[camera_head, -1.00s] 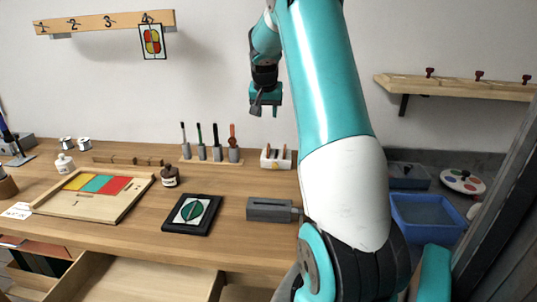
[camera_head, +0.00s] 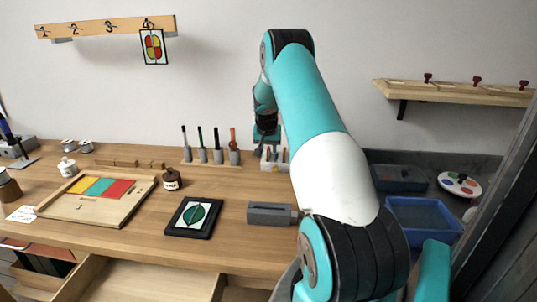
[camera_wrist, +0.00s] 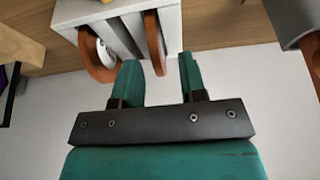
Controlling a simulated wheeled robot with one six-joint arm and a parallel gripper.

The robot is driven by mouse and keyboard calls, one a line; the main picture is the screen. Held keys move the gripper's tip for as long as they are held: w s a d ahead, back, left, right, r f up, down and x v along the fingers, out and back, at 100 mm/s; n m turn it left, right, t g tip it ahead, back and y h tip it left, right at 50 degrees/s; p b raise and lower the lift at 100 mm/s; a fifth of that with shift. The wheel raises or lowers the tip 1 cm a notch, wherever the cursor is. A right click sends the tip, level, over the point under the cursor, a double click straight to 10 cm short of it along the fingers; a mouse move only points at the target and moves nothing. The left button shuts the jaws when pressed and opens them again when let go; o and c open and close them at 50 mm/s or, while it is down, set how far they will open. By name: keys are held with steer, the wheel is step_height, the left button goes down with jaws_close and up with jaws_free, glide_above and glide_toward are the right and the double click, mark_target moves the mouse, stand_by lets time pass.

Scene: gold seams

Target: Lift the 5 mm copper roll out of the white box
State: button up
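The white box (camera_head: 265,166) stands at the back of the bench, partly hidden by my arm in the head view. In the wrist view the white box (camera_wrist: 172,22) is at the top, with copper-coloured rolls in its slots. One roll (camera_wrist: 92,62) is at the left and another (camera_wrist: 153,45) at the right. I cannot read a width on either, so I cannot tell which is 5 mm. My gripper (camera_wrist: 160,78) is open and empty. Its fingertips are close to the box, near the right roll; contact cannot be told. In the head view my gripper (camera_head: 266,140) is just above the box.
A rack of tools in grey holders (camera_head: 219,157) stands left of the box; a grey holder (camera_wrist: 288,18) is at the wrist view's upper right.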

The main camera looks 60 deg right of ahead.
steer(key=shift+x, duration=0.75)
jaws_close()
steer(key=shift+r, duration=0.1)
